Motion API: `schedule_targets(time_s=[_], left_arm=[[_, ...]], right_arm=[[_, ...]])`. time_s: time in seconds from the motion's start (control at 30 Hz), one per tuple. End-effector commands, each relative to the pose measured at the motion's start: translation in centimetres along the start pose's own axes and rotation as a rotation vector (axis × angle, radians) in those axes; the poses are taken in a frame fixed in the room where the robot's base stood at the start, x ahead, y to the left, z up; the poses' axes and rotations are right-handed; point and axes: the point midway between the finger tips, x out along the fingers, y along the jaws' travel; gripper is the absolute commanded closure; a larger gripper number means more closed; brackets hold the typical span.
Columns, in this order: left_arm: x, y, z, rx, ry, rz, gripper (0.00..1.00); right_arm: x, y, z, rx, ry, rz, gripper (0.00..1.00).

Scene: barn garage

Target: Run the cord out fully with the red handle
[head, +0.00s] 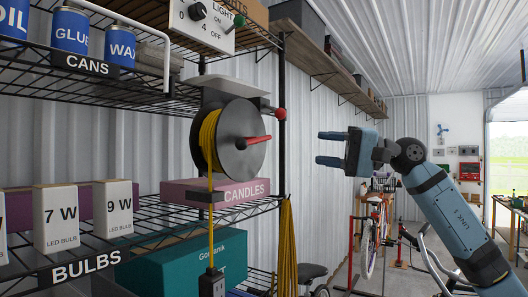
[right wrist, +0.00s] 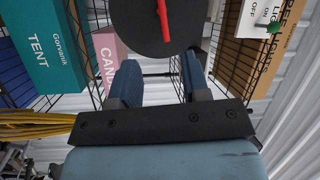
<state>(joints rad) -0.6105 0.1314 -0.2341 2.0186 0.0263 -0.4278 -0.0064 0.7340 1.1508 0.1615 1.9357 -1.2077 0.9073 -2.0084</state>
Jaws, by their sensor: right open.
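A cord reel with a dark round side disc (head: 238,148) hangs under a shelf bracket, with yellow cord (head: 207,142) wound on it. The cord runs straight down to a dark grey box-like end (head: 211,283) at the lower edge. A red handle (head: 256,140) sticks out from the disc's middle toward the right; it also shows at the top of the right wrist view (right wrist: 163,20). A red ball knob (head: 280,114) is just right of the reel. My right gripper (head: 320,148) is open and empty, right of the handle and apart from it, its fingers pointing at the reel.
Wire shelves hold cans (head: 70,33), bulb boxes (head: 56,217), a pink CANDLES box (head: 240,192) and a teal tent box (head: 190,265). A switch box (head: 205,20) sits above the reel. Yellow cord (head: 287,250) hangs by the shelf post. A bicycle (head: 370,235) stands behind.

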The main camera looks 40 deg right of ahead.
Motion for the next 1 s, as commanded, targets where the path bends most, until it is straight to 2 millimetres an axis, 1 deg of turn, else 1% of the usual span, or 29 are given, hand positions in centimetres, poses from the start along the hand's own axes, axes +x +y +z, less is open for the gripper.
schedule_targets(time_s=[0.1, 0.2, 0.27, 0.37, 0.5, 0.7, 0.83, 1.0], left_arm=[[0.0, 0.0, -0.2, -0.002, 0.002, 0.0, 0.44], [-0.4, 0.1, -0.9, 0.0, 0.006, -0.001, 0.44], [-0.7, 0.1, -1.3, 0.003, 0.011, -0.001, 0.44], [-1.2, 0.1, -2.1, 0.01, 0.016, -0.003, 0.44], [-1.9, 0.1, -2.9, 0.024, 0.028, -0.005, 0.44], [-2.6, 0.0, -3.2, 0.034, 0.018, -0.005, 0.44], [-2.9, 0.0, -3.4, 0.033, 0.014, -0.005, 0.44], [-3.0, 0.1, -3.7, 0.033, 0.015, -0.004, 0.44]], right_arm=[[-0.1, 0.1, -0.3, -0.007, 0.01, -0.019, 0.57], [0.8, -0.3, -0.4, -0.008, 0.009, -0.024, 0.57], [1.7, -0.4, -0.4, -0.009, 0.009, -0.022, 0.57], [3.7, -0.6, -0.5, -0.007, 0.008, -0.022, 0.57], [6.8, -0.7, -0.5, -0.006, 0.007, -0.023, 0.57], [10.7, -0.5, -0.5, -0.006, 0.008, -0.022, 0.57], [12.4, -0.4, -0.5, -0.006, 0.008, -0.021, 0.57], [13.3, -0.2, -0.4, -0.006, 0.009, -0.019, 0.57]])
